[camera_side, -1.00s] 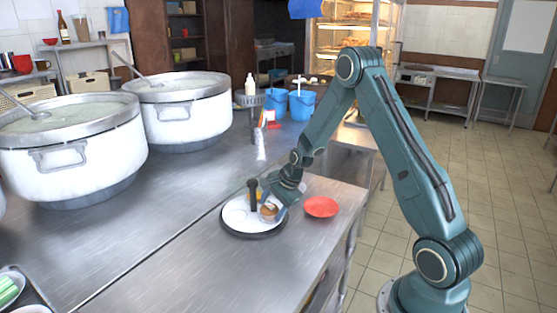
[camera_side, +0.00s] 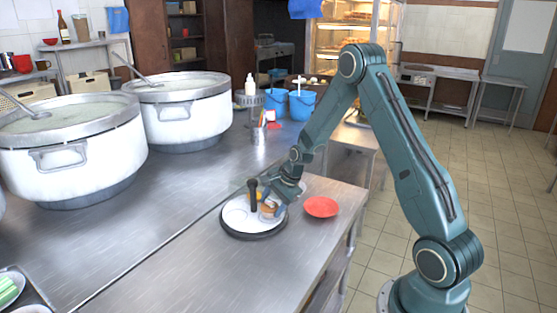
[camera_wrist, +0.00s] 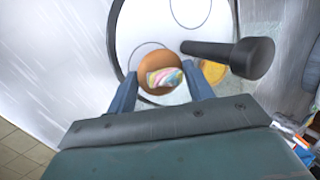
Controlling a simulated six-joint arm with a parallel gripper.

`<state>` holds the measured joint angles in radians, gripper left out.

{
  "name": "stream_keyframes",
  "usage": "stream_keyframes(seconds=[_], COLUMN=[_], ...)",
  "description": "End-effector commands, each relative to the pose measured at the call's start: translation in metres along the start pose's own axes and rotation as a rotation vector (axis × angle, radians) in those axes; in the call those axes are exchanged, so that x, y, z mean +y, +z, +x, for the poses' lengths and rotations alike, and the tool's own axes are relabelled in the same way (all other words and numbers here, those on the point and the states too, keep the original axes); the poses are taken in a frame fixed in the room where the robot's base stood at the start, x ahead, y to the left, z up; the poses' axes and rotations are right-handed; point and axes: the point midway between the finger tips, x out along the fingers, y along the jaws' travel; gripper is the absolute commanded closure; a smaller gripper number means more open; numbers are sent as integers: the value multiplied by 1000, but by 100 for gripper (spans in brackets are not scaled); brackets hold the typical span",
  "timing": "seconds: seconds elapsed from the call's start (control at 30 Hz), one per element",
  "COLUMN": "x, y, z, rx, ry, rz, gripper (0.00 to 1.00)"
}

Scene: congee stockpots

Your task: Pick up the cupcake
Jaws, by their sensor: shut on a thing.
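The cupcake (camera_wrist: 164,77), a brown case topped with pastel striped icing, sits between the two blue fingers of my gripper (camera_wrist: 160,84) in the wrist view. The fingers are shut on its sides. In the side view, the brown cupcake (camera_side: 267,209) shows at the right of a round white board with a dark rim (camera_side: 237,217). My gripper (camera_side: 275,203) reaches down to it from the upper right. I cannot tell whether the cupcake touches the board or hangs just above it.
A black upright handle-like piece (camera_side: 253,195) stands close to the cupcake, with an orange item (camera_wrist: 213,71) beside it. A red plate (camera_side: 321,207) lies to the right, near the counter edge. Large white stockpots (camera_side: 185,112) stand behind at left.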

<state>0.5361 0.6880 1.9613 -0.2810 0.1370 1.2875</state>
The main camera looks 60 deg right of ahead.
Motion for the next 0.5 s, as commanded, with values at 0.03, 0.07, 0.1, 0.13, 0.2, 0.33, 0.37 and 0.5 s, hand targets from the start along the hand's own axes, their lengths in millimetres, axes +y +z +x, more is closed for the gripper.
stream_keyframes(seconds=[0.03,0.07,0.1,0.13,0.2,0.33,0.37,0.5], x=[-3,-5,-6,-8,-12,-22,-24,-37], y=[0,1,2,2,3,6,7,11], z=[-5,-8,-12,-15,-24,-45,-51,-79], rx=[1,1,1,1,2,2,2,3], ry=[-4,-5,-5,-4,-6,-7,-8,-8], rz=[-1,-1,-1,-1,-2,-2,-1,-2], gripper=[71,71,71,71,71,71,71,71])
